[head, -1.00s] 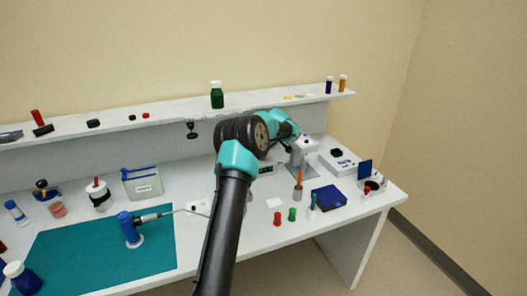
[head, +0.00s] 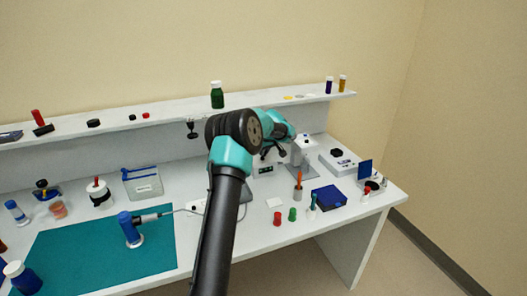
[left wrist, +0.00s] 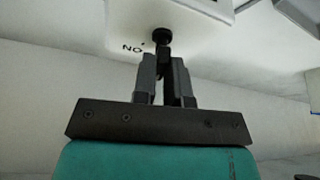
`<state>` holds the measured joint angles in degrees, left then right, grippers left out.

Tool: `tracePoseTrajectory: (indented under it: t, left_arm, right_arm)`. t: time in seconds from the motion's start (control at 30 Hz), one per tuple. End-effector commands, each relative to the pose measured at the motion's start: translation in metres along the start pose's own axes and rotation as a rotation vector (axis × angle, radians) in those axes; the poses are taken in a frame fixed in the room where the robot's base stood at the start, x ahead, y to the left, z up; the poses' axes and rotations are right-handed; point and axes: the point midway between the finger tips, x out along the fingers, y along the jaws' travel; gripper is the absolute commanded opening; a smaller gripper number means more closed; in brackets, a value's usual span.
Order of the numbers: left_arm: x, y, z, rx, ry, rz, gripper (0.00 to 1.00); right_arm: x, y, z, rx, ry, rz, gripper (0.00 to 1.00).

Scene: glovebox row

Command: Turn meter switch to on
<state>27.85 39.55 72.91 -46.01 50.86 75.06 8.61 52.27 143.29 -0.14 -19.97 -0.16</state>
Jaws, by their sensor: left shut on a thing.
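The meter (head: 264,170) is a pale box with a dark display on the bench, partly hidden behind my left arm. In the left wrist view the meter's white face (left wrist: 205,38) carries an ON label (left wrist: 132,48), seen upside down. A small black switch (left wrist: 162,36) stands out from this face, just right of the label in the picture. My left gripper (left wrist: 164,68) is shut on the switch lever between its fingertips; in the head view the gripper (head: 271,153) is by the meter's top. I cannot tell the exact switch position. My right gripper is not in view.
A white stand (head: 302,150) is close to the right of the meter. An orange-topped holder (head: 298,186), a blue box (head: 329,197) and small red and green pieces are in front. The shelf (head: 170,116) runs behind. A teal mat (head: 85,252) lies at left.

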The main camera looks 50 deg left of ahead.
Motion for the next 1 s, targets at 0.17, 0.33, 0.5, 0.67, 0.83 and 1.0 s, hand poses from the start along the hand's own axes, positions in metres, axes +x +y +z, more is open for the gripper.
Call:
tracePoseTrajectory:
  t: [0.17,0.33,0.5,0.67,0.83,1.0]
  left_arm:
    - [-0.0006,-0.0011,-0.0005,0.095,0.0,0.041,0.0]
    - [-0.0003,-0.0012,-0.0003,0.153,0.001,0.064,0.0]
    - [0.0,-0.0013,-0.0001,0.174,0.0,0.072,0.0]
    - [0.0,-0.0013,-0.0001,0.174,0.0,0.072,0.0]
    - [0.0,-0.0013,-0.0002,0.173,0.0,0.072,0.16]
    - [-0.0001,-0.0012,-0.0002,0.173,0.0,0.072,0.32]
  right_arm:
    - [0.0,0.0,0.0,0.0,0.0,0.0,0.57]
    - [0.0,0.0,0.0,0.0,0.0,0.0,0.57]
    - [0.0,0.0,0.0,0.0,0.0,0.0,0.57]
    - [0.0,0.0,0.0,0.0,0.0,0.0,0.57]
    - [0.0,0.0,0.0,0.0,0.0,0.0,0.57]
    - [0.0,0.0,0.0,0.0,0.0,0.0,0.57]
